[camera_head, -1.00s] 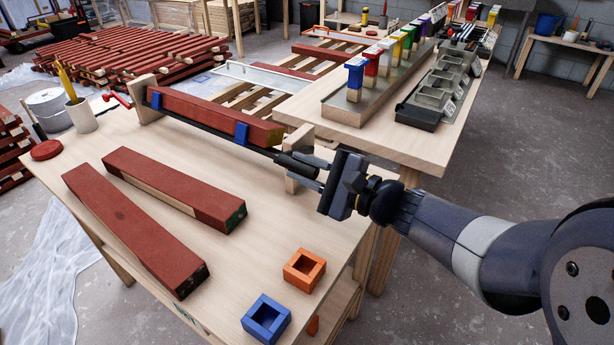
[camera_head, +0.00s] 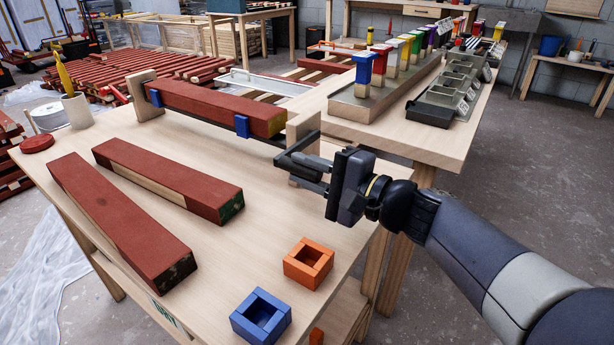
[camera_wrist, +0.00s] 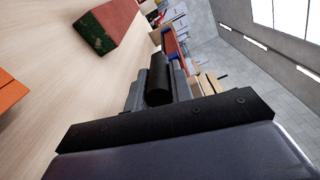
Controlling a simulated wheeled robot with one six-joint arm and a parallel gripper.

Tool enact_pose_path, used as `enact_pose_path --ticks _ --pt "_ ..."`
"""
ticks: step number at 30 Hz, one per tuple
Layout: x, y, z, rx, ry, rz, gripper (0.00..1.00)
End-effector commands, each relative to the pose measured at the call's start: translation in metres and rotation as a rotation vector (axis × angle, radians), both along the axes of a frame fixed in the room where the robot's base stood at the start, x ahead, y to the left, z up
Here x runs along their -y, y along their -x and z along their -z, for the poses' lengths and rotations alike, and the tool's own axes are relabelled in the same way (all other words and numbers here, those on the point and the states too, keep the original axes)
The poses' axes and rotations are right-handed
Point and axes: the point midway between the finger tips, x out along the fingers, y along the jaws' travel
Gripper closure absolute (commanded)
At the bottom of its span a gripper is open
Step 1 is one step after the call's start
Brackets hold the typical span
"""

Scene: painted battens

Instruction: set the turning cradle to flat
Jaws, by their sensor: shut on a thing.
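The turning cradle stands at the back edge of the workbench, with wooden end posts (camera_head: 146,95) and a red batten (camera_head: 205,102) lying along it between blue clamps (camera_head: 242,126). The batten's near end is yellowish. My gripper (camera_head: 300,166) is at the cradle's right end, in front of the right post (camera_head: 303,128). It is shut on the cradle's dark handle (camera_wrist: 158,80), which shows as a black cylinder between the fingers in the wrist view. The fingers partly hide the handle in the head view, and I cannot tell the exact turn angle.
Two red battens (camera_head: 118,222) (camera_head: 170,182) lie on the workbench's left. An orange block (camera_head: 308,262) and a blue block (camera_head: 261,315), both hollow, sit near its front edge.

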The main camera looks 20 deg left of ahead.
Motion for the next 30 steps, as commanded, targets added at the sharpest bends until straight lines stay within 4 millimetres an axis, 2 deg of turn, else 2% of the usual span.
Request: enact_pose_path --ticks 18,19,26,30 --pt "-0.0001 0.0007 0.0053 0.015 0.011 -0.002 1.0" --pt "-0.0001 0.0007 0.0054 0.015 0.011 -0.002 0.76" --pt "-0.0001 0.0004 0.004 0.017 0.009 -0.001 0.57" --pt "-0.0001 0.0002 0.0032 0.017 0.008 0.0 0.57"
